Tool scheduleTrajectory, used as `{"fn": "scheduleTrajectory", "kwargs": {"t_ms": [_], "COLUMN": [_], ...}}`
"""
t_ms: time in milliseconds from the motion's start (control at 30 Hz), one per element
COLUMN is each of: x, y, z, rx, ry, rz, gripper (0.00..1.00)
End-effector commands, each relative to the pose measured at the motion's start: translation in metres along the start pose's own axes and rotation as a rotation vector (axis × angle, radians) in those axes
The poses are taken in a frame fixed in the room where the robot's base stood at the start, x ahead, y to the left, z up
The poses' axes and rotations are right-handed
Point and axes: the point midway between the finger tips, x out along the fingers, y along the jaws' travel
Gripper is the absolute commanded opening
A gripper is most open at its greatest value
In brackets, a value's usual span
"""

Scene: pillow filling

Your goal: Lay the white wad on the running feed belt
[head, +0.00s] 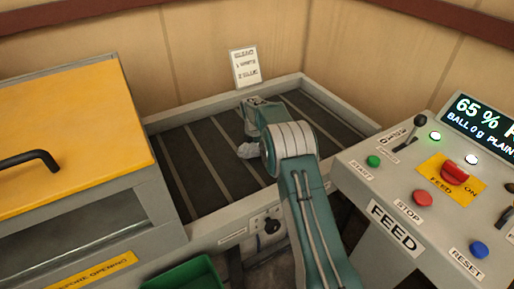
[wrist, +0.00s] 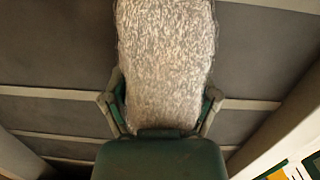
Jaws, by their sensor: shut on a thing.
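The white wad (wrist: 165,60) is a pale, speckled, fibrous-looking bundle in the wrist view. My gripper (wrist: 161,98) is shut on it, with one finger at each side. The wad extends beyond the fingertips over the dark belt (wrist: 50,65). In the head view my arm reaches over the feed belt (head: 205,165), a dark bed with lighter slats inside a grey frame. A small pale shape (head: 248,150) shows beside my wrist there; I cannot tell whether it is wad or finger. My arm partly hides the gripper. I cannot tell whether the wad touches the belt.
A grey cabinet with a yellow lid (head: 75,125) and black handle stands left. A control panel (head: 430,195) stands right, with a red FEED button, stop, start and reset buttons, and a display reading 65 %. A small sign (head: 245,67) is at the back wall. A green bin (head: 185,276) sits low in front.

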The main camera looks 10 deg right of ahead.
Motion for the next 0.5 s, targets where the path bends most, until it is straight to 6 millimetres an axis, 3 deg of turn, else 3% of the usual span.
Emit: {"fn": "scheduleTrajectory", "kwargs": {"t_ms": [500], "x": [0.0067], "y": [0.0002], "z": [-0.0005], "rx": [0.000], "ry": [-0.001], "rz": [0.002], "gripper": [0.23]}}
